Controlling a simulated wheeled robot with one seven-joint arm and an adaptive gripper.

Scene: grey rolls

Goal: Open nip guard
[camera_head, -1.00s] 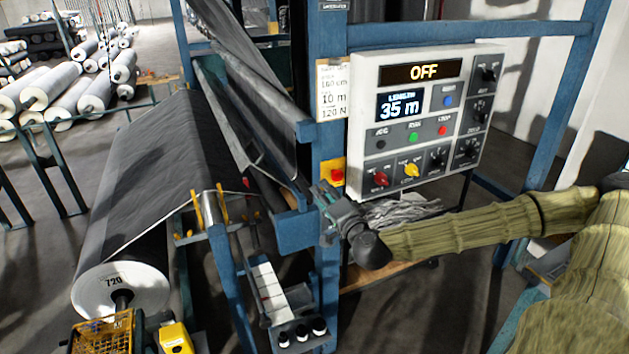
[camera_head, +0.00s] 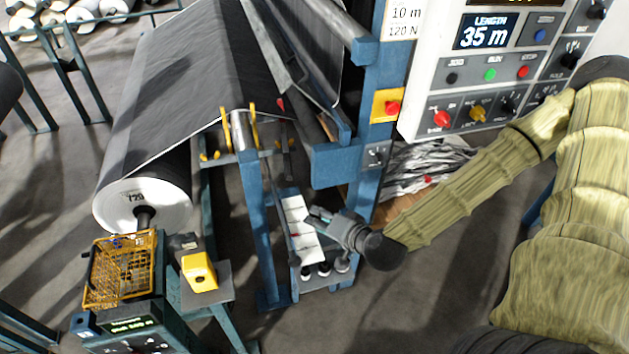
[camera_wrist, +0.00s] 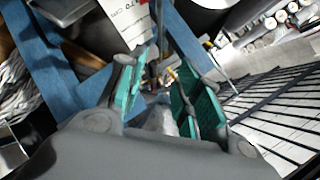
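A yellow mesh cage (camera_head: 105,285), the most guard-like thing in view, sits on the machine stand at the lower left, by the end of the roll marked 720; I cannot tell for certain that it is the nip guard. My gripper (camera_head: 312,217) is well to the right of it, in front of a white strip (camera_head: 300,240) on the blue frame. In the wrist view my gripper's two teal fingers (camera_wrist: 162,100) stand apart with nothing clearly held between them. Dark bars over a pale surface (camera_wrist: 275,110) show at the right there; I cannot tell what they belong to.
A large roll (camera_head: 140,205) with grey web rises left of the blue frame. A yellow box (camera_head: 198,272) stands beside the cage. The control panel (camera_head: 490,70) is at the upper right, and a red button on a yellow box (camera_head: 388,106) sits on the post. Floor shows at the bottom.

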